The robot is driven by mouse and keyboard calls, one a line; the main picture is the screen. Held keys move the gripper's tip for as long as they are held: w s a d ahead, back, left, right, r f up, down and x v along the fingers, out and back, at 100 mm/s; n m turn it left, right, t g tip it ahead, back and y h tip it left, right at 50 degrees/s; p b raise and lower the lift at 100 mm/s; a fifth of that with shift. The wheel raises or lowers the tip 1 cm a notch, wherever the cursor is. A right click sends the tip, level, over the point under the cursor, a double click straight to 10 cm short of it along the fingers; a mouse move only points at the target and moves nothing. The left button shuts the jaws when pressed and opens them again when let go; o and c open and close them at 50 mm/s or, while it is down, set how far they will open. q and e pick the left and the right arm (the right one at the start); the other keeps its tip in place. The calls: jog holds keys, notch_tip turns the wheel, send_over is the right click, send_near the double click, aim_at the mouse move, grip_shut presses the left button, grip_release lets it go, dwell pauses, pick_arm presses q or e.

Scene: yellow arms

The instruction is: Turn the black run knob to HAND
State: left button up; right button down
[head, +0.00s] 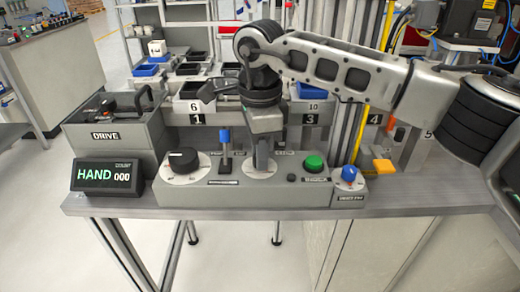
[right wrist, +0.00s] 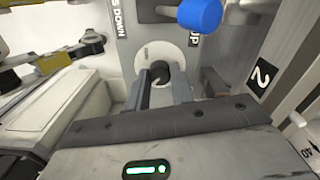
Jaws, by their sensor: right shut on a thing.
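The black run knob (right wrist: 161,73) sits on a round white dial plate in the right wrist view. My right gripper (right wrist: 162,92) is shut on it, with one finger on each side. In the head view my right gripper (head: 262,158) points down onto the middle dial (head: 247,168) of the grey control box and hides the knob there. A display (head: 107,175) at the left reads HAND 000 in green. I cannot read the dial's marks. My left gripper is not in view.
A DRIVE unit (head: 115,130) stands at the left. Bins stand behind.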

jog(key=c, duration=1.2)
grip_release()
jog(key=shift+r, duration=0.1)
pick_arm(q)
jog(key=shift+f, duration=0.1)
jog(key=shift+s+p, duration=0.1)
jog(key=shift+p, duration=0.3)
pick_arm(e)
notch_tip(320, 180, up, 16)
jog(key=shift+s, duration=0.1)
